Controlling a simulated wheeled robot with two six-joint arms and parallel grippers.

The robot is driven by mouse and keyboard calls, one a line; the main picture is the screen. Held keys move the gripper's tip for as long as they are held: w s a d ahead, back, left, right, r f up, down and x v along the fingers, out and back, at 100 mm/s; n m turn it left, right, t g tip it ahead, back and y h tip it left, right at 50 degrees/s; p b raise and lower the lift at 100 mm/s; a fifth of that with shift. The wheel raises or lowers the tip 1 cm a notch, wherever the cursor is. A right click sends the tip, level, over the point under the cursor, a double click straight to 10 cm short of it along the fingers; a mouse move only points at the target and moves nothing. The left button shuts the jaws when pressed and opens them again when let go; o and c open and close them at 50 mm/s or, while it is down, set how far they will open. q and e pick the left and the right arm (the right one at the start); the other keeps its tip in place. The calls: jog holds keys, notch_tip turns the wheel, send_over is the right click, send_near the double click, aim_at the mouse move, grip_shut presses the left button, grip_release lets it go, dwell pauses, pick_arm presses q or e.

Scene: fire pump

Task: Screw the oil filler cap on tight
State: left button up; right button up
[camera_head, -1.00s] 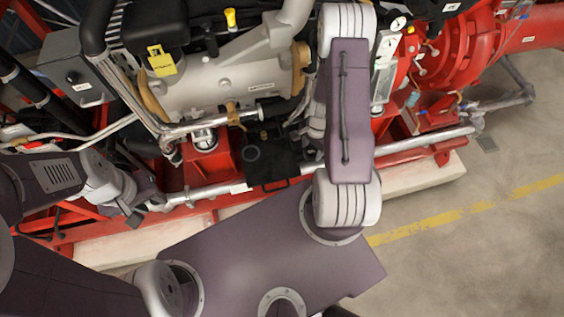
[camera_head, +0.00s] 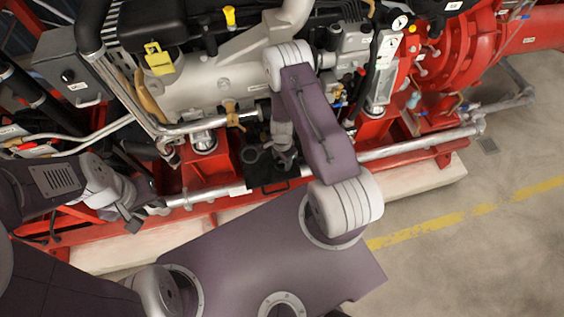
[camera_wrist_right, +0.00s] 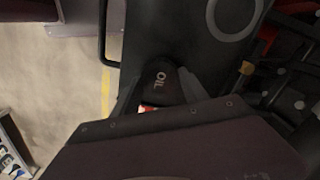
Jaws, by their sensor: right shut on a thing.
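The oil filler cap (camera_wrist_right: 160,82) is black with "OIL" in pale letters and sits between the fingers of my right gripper (camera_wrist_right: 158,95) in the right wrist view. My right gripper (camera_head: 284,160) is shut on it over the black tray (camera_head: 268,182) in the head view; the cap itself is hard to make out there. I cannot tell whether the cap still touches the tray. My left gripper (camera_head: 134,216) is at the lower left, away from the cap, and its jaws are too small to read. I cannot make out the filler opening.
The grey engine (camera_head: 225,85) with a yellow tag (camera_head: 158,60) and yellow handle (camera_head: 230,17) stands behind. A silver pipe (camera_head: 420,144) runs along the front. Floor at right is clear.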

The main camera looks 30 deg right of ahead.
jog(key=shift+f+b, duration=0.15)
jog(key=shift+b, duration=0.15)
jog(key=o, duration=1.4)
jog(key=shift+c, duration=0.2)
notch_tip(320, 180, up, 24)
jog(key=w+a+n+p, duration=0.25)
jog(key=n+p, duration=0.35)
jog(key=p, duration=0.4)
jog(key=s+a+r+n+t, duration=0.1)
jog(key=s+a+r+n, duration=0.2)
jog(key=s+r+n, duration=0.9)
jog(key=f+m+b, duration=0.1)
jog(key=b, duration=0.1)
jog(key=f+m+b, duration=0.1)
jog(key=f+b, duration=0.1)
jog(key=w+f+b, duration=0.1)
jog(key=b, duration=0.1)
jog(key=shift+d+f+m, duration=0.2)
jog(key=shift+f+m, duration=0.1)
jog(key=shift+m, duration=0.1)
jog(key=shift+o, duration=0.2)
jog(key=shift+r, duration=0.35)
